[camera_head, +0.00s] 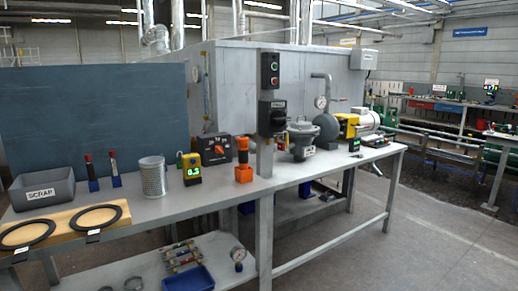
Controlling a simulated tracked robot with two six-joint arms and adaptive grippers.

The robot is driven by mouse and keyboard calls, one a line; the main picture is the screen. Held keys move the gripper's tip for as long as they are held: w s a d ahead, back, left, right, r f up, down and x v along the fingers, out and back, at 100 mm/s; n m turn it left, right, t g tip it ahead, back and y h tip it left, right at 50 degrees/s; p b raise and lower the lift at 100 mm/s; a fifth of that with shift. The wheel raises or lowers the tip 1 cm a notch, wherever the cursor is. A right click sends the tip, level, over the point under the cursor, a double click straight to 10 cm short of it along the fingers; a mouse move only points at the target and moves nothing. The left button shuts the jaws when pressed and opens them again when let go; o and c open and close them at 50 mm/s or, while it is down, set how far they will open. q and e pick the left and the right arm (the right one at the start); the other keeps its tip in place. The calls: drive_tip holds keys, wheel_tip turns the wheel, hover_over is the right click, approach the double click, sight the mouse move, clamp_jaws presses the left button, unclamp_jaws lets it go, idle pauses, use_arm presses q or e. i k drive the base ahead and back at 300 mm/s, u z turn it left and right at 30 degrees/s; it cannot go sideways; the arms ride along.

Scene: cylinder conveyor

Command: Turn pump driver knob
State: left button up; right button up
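No knob is clearly labelled as the pump driver in the camera_head view. A black box (272,117) with a dark rotary-like front is fixed to the grey post at the middle. Above it is a push-button box (270,70) with a green and a red button. On the bench, a dark box (212,148) has a red knob-like part on its front. A yellow device (191,169) with a green lit display stands in front of it. The settings of the knobs are too small to tell. Neither of my grippers is in view.
The long grey bench (222,193) also holds a scrap bin (44,188), black rings (94,218), a mesh cylinder (152,177) and an orange-and-black tool (243,160). A grey pump (302,138) and a yellow-and-white motor (358,123) stand to the right. The floor (425,240) at front right is clear.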

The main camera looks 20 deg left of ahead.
sight(219, 150)
drive_tip(key=z, duration=0.05)
drive_tip(key=i, duration=1.4)
drive_tip(key=u, duration=0.9)
drive_tip(key=k, duration=0.5)
drive_tip(key=u, duration=0.15)
drive_tip(key=i, duration=0.45)
